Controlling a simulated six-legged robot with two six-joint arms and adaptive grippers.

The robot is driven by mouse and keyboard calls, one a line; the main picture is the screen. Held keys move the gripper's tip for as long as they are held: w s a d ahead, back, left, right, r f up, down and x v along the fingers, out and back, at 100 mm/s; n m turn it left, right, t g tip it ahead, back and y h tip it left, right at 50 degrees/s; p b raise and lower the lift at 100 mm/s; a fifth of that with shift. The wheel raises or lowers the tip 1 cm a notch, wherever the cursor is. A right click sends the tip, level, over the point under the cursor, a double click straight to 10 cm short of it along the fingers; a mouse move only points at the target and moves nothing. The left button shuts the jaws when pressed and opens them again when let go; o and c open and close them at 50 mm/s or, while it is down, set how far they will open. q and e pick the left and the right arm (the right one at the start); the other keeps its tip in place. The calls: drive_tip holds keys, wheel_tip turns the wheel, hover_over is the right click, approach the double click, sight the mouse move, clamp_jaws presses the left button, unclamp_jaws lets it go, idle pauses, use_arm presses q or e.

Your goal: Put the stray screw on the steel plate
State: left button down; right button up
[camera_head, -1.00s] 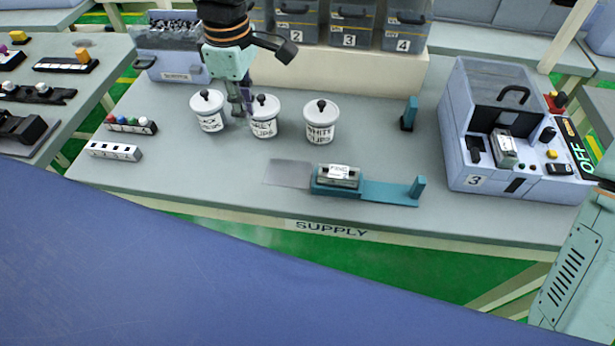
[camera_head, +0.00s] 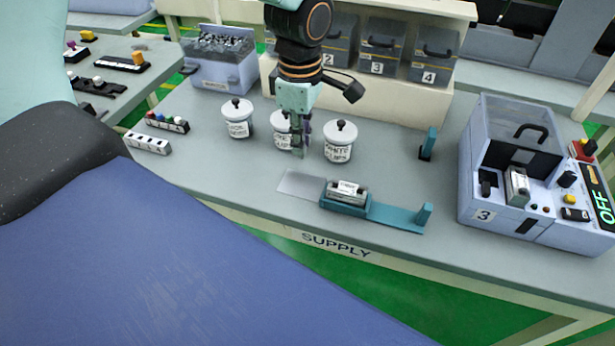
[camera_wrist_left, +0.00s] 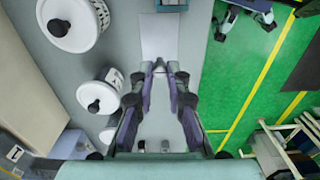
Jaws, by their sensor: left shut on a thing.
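My left gripper (camera_head: 298,152) points down in front of the middle white jar. In the left wrist view its fingertips (camera_wrist_left: 164,70) are closed together on something tiny, which I take to be the stray screw; its shape is hardly visible. The steel plate (camera_head: 302,184) is a thin flat grey sheet on the bench, left of the teal fixture. It also shows in the left wrist view as a pale rectangle (camera_wrist_left: 159,35) just beyond the fingertips. The gripper is above the bench, near the plate's far side in the head view. My right gripper is not in view.
A teal fixture (camera_head: 385,214) with a small metal-and-white part adjoins the plate's right. Three lidded jars stand behind: left (camera_head: 238,120), middle (camera_head: 281,127) and right (camera_head: 340,142). A lidded machine (camera_head: 500,190) stands right. The bench front is fairly clear.

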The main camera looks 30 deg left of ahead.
sight(301, 158)
use_arm(q)
drive_tip(key=f, duration=0.4)
drive_tip(key=shift+w+a+f, duration=0.1)
drive_tip(key=shift+a+f, duration=0.15)
drive_tip(key=shift+f, duration=0.05)
drive_tip(key=f, duration=0.3)
drive_tip(key=shift+s+d+b, duration=0.1)
drive_tip(key=shift+s+b, duration=0.1)
drive_tip(key=shift+b, duration=0.15)
drive_tip(key=shift+w+f, duration=0.2)
drive_tip(key=shift+s+f, duration=0.1)
drive_tip(key=shift+f, duration=0.05)
drive_tip(key=c, duration=1.5)
unclamp_jaws()
drive_tip(key=shift+o, duration=0.9)
wheel_tip(301, 158, up, 12)
drive_tip(key=shift+r+p, duration=0.2)
drive_tip(key=shift+p, duration=0.4)
